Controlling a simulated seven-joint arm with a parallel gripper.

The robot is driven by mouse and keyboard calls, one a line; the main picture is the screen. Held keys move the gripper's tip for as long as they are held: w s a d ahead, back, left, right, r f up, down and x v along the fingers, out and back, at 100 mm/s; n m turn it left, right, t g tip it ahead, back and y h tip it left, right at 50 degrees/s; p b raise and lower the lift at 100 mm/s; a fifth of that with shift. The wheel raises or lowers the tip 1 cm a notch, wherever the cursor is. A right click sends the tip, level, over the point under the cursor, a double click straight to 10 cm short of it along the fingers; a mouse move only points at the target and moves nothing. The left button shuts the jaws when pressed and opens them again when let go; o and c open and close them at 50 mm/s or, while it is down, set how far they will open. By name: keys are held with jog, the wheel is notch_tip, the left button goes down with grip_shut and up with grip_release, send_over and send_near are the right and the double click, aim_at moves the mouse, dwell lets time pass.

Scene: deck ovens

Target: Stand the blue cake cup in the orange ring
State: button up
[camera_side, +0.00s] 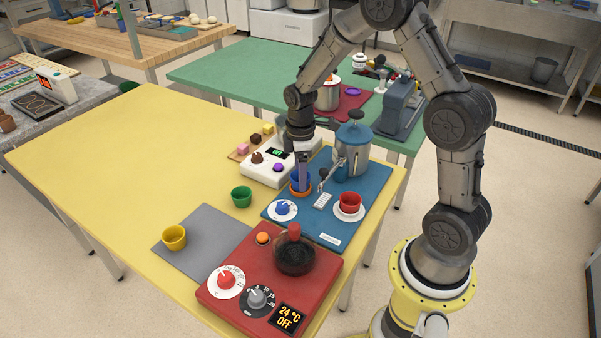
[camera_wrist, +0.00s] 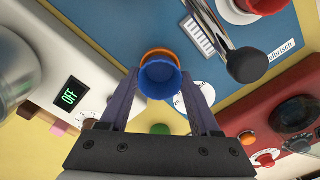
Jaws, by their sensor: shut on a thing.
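The blue cake cup (camera_side: 295,178) is upright between the fingers of my gripper (camera_side: 302,172). In the wrist view the cup (camera_wrist: 160,78) shows its open mouth, and my gripper (camera_wrist: 160,92) is shut on it from both sides. The orange ring (camera_side: 301,192) is directly below the cup on the blue mat (camera_side: 318,232). In the wrist view the ring (camera_wrist: 158,53) shows as an arc past the cup's rim. I cannot tell whether the cup rests inside the ring or hangs just above it.
A blue-lidded pot (camera_side: 353,150) with a crank lever stands right behind my gripper. A red cup on a saucer (camera_side: 349,212), a dial (camera_side: 283,210) and a white scale (camera_side: 267,170) are close by. Green (camera_side: 241,197) and yellow (camera_side: 174,238) cups stand left. Yellow table is clear at left.

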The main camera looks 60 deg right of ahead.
jog(key=shift+f, duration=0.45)
jog(key=o, duration=1)
jog(key=shift+o, duration=0.2)
notch_tip(320, 180, up, 11)
dwell(0.4)
jog(key=shift+a, duration=0.1)
